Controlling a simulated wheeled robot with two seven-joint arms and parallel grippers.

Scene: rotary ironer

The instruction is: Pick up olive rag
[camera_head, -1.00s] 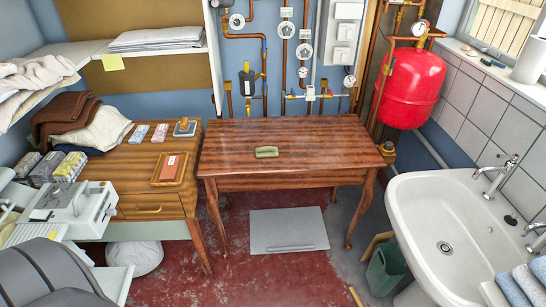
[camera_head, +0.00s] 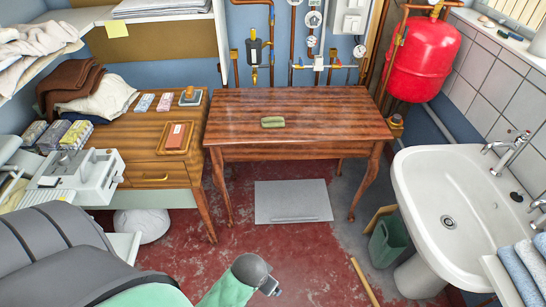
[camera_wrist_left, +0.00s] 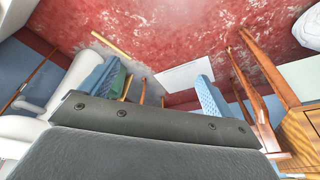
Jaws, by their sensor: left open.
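The olive rag (camera_head: 273,122) is a small folded bundle lying flat near the middle of the brown wooden table (camera_head: 330,146). Nothing touches it in the head view. My left gripper (camera_wrist_left: 155,75) shows in the left wrist view, with its two blue padded fingers spread apart and nothing between them. In that view it is over the red floor, with the scene turned upside down; the rag is not visible there. In the head view the left gripper's fingers cannot be made out clearly. My right gripper is in neither view.
A wooden cabinet (camera_head: 145,175) adjoins the table on the left, carrying folded cloths, boxes and a small tray. A white sink (camera_head: 415,192) stands at the right, with a green bin (camera_head: 388,243) beside it. A grey floor plate (camera_head: 292,203) lies before the table.

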